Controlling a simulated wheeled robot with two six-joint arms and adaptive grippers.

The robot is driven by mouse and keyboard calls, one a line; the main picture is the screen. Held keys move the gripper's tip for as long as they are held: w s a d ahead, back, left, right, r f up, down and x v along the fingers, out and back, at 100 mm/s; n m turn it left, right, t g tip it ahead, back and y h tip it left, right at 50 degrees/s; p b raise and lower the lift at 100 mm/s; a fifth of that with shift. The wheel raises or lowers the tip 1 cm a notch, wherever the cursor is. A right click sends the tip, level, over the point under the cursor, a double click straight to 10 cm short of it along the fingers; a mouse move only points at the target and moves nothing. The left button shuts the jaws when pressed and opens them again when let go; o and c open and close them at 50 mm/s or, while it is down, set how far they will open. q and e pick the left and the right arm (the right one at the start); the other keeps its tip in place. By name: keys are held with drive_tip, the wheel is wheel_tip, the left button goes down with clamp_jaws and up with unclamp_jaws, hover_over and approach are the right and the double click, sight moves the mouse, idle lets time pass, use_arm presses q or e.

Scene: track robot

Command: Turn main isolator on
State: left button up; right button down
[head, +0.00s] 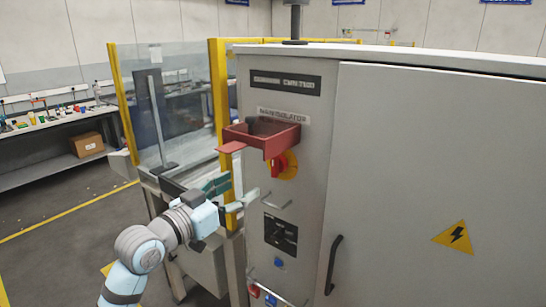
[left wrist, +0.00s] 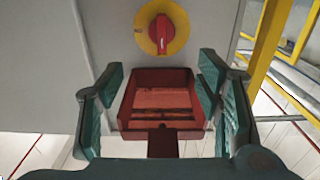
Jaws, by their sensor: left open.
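The main isolator is a red rotary handle (head: 279,167) on a yellow round plate on the grey cabinet front, below a partly covered label (head: 284,115). Its grip looks about upright; the knob (left wrist: 162,33) shows whole in the left wrist view. A red box-like cover (head: 268,141) with a tab juts out from the cabinet just above the knob; it also shows in the left wrist view (left wrist: 161,77), beyond and between the fingers. My left gripper (head: 241,187) is open and empty, left of the knob and below the cover's tab. My right gripper is out of view.
Below the knob are a small bar handle (head: 277,201), a black switch panel (head: 281,233) and a blue button (head: 278,262). The cabinet door has a black handle (head: 333,265). A yellow-framed clear fence (head: 115,80) stands left, behind my arm.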

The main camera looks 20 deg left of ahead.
sight(273, 168)
use_arm(q)
drive_tip(key=x, duration=0.7)
drive_tip(key=p+x, duration=0.1)
drive_tip(key=x, duration=0.6)
drive_tip(key=shift+w+a+f, duration=0.15)
drive_tip(key=shift+f, duration=0.05)
drive_tip(key=shift+c, duration=0.4)
